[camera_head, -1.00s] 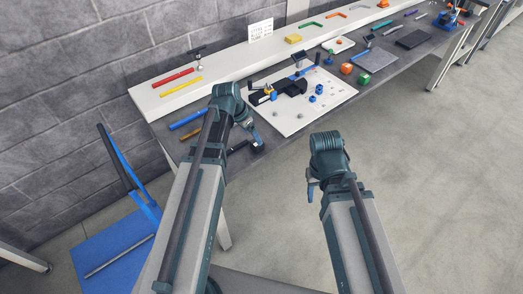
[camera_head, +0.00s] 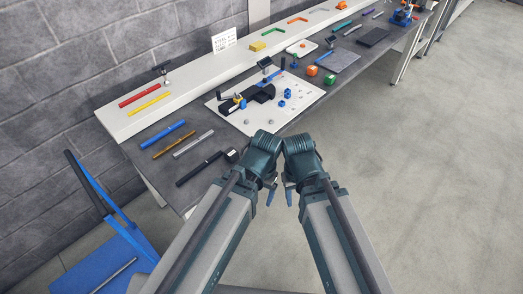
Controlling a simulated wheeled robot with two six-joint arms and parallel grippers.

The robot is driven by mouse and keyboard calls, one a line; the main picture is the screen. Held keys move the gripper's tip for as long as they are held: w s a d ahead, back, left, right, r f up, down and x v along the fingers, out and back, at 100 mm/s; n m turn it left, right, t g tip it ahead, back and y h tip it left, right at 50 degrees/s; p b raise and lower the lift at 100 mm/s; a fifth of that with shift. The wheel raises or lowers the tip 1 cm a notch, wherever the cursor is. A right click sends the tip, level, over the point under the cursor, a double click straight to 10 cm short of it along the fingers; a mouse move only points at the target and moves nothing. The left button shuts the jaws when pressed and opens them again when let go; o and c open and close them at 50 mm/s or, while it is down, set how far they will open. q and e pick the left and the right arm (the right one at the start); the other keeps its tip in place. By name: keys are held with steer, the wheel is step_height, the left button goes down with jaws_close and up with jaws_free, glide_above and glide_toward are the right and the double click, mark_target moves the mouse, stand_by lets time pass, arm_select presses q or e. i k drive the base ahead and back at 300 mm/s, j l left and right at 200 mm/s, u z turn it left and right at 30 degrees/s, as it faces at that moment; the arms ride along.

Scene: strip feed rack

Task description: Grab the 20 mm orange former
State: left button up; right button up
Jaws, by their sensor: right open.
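An orange block (camera_head: 312,71), which looks like the former, sits on the dark bench top right of the white board. Its size cannot be read. My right gripper (camera_head: 289,194) is open, points down off the bench's front edge, and is well short of the orange block. My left gripper (camera_head: 270,196) hangs close beside it, mostly hidden by its wrist, so its jaws cannot be judged.
A white board (camera_head: 225,108) carries a black bending tool (camera_head: 255,97) and blue parts (camera_head: 283,103). Several rods, including a blue one (camera_head: 163,135), lie at the left. A raised white shelf (camera_head: 190,80) runs along the back. Open floor lies to the right.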

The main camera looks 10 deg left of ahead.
mark_target(312, 70)
steer(key=i+j+u, duration=0.25)
steer(key=i+j, duration=0.4)
steer(key=k+j, duration=0.1)
steer(key=k, duration=0.35)
steer(key=i+l, duration=0.5)
steer(key=l, duration=0.15)
steer(key=i+l, duration=0.5)
steer(key=l, duration=0.15)
steer(key=i+l, duration=0.45)
steer(key=l, duration=0.2)
steer(key=i+l, duration=0.5)
steer(key=l, duration=0.15)
steer(key=i+l, duration=0.5)
steer(key=l, duration=0.15)
steer(key=i+l, duration=0.5)
steer(key=l, duration=0.15)
steer(key=u, duration=1.5)
